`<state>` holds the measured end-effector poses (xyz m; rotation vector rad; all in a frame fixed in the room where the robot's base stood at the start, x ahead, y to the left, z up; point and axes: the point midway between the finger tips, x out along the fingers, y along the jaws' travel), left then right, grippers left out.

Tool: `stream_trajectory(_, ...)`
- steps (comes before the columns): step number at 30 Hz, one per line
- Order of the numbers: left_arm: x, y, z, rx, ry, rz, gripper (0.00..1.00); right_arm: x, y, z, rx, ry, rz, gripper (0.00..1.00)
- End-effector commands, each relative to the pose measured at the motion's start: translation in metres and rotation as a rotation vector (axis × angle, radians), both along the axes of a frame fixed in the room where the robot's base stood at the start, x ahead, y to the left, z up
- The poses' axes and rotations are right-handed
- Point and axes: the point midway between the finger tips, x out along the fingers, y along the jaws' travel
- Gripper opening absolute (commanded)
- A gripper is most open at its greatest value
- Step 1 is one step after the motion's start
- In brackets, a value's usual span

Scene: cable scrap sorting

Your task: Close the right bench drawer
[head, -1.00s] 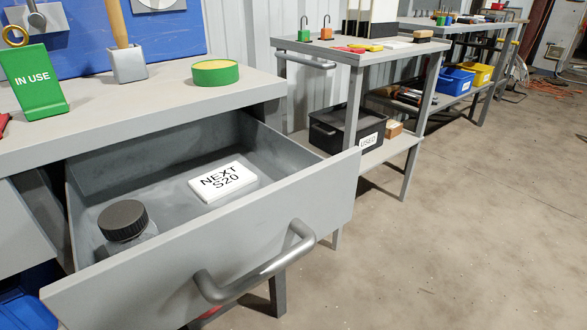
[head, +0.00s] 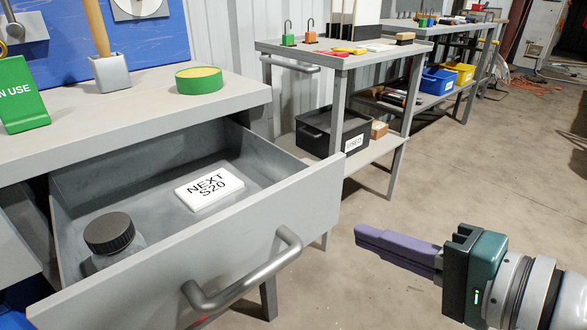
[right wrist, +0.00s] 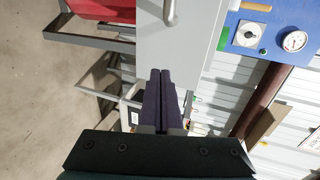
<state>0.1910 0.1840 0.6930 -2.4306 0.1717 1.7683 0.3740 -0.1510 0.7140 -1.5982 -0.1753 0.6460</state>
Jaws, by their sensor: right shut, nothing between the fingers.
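The right bench drawer (head: 300,207) is pulled out from under the grey bench in the head view. Its front carries a grey bar handle (head: 250,278). Inside lie a white block marked NEXT S20 (head: 209,188) and a jar with a black lid (head: 109,233). My right gripper (head: 360,236) is in front and to the right of the drawer, its purple fingers together and empty, pointing left, apart from the handle. The right wrist view shows the closed fingers (right wrist: 160,76) too. My left gripper is not in view.
The bench top (head: 150,108) holds a green IN USE stand (head: 20,96) and a green-yellow round tin (head: 199,80). A side table (head: 345,60) stands behind, with a black USED bin (head: 318,133) on its lower shelf. The floor at right is clear.

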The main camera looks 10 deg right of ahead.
Motion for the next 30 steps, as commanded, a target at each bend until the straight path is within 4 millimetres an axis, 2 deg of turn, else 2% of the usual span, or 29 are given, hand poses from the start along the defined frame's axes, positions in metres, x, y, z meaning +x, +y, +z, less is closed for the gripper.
stream_trajectory(3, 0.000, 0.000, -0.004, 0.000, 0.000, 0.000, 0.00, 0.021, 0.012, -0.007, 0.002, -0.002, 0.000, 0.00)
stream_trajectory(10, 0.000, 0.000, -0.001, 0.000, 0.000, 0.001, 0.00, 0.048, 0.028, -0.007, 0.001, -0.002, 0.000, 0.00)
stream_trajectory(30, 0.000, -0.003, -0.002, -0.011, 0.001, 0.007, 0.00, 0.057, 0.034, -0.007, 0.001, -0.001, 0.001, 0.00)
